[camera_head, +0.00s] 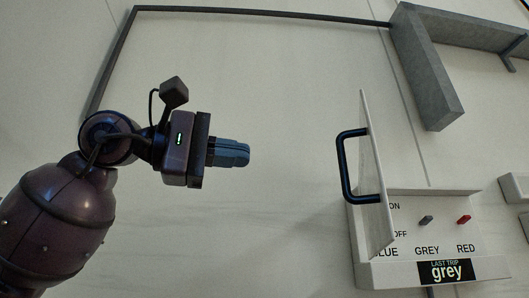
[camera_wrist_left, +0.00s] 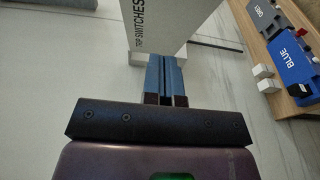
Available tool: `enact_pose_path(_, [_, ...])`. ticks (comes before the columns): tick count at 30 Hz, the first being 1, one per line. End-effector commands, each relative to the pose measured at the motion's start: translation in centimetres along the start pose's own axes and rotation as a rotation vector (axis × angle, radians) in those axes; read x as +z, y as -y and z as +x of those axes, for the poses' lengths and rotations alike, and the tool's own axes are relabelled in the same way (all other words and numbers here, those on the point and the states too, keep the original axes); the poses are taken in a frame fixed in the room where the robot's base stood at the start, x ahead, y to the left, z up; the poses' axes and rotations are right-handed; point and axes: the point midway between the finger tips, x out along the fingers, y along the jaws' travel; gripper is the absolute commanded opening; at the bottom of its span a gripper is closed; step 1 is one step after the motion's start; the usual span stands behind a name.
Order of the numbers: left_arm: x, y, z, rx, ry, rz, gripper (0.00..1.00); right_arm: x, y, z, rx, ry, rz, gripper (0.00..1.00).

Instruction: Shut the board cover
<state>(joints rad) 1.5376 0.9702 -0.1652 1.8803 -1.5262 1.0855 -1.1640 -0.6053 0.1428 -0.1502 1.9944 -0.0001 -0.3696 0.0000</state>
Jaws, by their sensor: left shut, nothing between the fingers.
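The switch board (camera_head: 432,270) is a white box at the lower right of the head view. Its cover (camera_head: 372,165) stands open, roughly upright, at the board's left side, with a black bar handle (camera_head: 343,168) facing left. A grey switch (camera_head: 426,220) and a red switch (camera_head: 464,219) show; the blue switch is hidden behind the cover. My left gripper (camera_head: 248,152) is shut and empty, left of the handle and apart from it. In the left wrist view, the closed fingers (camera_wrist_left: 166,62) point toward a white panel (camera_wrist_left: 160,22) lettered "SWITCHES". My right gripper is out of view.
A display on the board reads "LAST TRIP grey". Grey wall-like blocks (camera_head: 425,75) stand at the upper right, joined to a dark rail (camera_head: 260,14). In the left wrist view, a wooden surface (camera_wrist_left: 262,35) at right holds a blue bin (camera_wrist_left: 290,60) and a grey bin.

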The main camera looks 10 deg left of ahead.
Motion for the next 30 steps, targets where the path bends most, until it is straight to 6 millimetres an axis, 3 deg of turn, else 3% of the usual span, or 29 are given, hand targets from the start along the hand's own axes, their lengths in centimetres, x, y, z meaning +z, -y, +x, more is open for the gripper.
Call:
enact_pose_path(16, [0.4, -0.2, 9.3, 0.001, 0.006, -0.002, 0.00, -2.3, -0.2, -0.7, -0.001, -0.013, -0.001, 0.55])
enact_pose_path(22, [2.2, -0.2, 10.9, 0.001, 0.005, -0.001, 0.00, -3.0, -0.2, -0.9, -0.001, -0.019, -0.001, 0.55])
enact_pose_path(30, [2.9, -0.1, 11.7, 0.001, 0.003, -0.003, 0.00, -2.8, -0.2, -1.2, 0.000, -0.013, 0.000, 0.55])
